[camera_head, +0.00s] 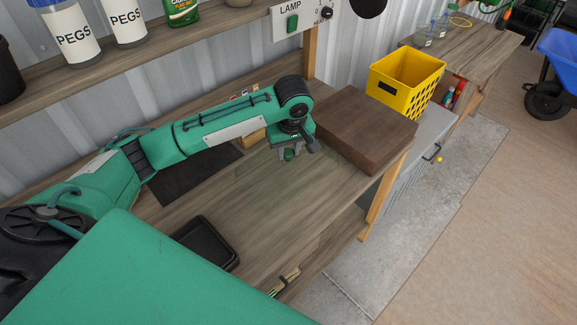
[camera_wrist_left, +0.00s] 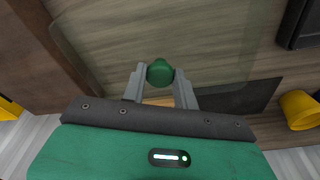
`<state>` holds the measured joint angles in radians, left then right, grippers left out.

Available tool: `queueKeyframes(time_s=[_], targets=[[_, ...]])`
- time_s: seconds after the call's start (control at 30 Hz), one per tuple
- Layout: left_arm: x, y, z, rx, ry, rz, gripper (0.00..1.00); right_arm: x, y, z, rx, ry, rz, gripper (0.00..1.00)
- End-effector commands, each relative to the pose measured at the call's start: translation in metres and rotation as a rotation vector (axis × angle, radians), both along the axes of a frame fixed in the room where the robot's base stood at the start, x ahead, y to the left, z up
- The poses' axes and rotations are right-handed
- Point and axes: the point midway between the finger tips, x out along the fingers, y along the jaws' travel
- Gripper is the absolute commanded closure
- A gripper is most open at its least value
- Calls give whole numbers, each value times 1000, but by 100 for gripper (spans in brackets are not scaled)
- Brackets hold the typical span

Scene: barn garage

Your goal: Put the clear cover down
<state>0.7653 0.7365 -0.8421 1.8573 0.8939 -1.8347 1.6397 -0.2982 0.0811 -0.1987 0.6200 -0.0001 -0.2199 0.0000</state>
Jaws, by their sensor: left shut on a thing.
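The clear cover (camera_head: 262,185) is a see-through pane with a green knob, over the wooden bench left of the brown block. My left gripper (camera_head: 291,153) points down and is shut on the green knob (camera_wrist_left: 160,72), which sits between the two grey fingers in the left wrist view. The pane (camera_wrist_left: 215,45) spreads out beyond the fingers there, with the bench wood showing through. Its edges are faint, and I cannot tell whether it touches the bench. My right gripper is not in view.
A dark brown block (camera_head: 366,128) stands just right of the gripper. A black mat (camera_head: 195,172) lies to the left and a black tray (camera_head: 206,243) near the front edge. A yellow crate (camera_head: 405,80) stands behind the block. A shelf (camera_head: 150,55) with bottles runs above.

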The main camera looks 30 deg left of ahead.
Motion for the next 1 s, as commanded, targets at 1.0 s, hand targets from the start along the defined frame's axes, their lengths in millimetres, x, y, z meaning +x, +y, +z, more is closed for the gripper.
queueKeyframes(time_s=[1.0], targets=[[0, 0, -79, 0, -1, -1, 63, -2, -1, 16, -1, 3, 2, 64]])
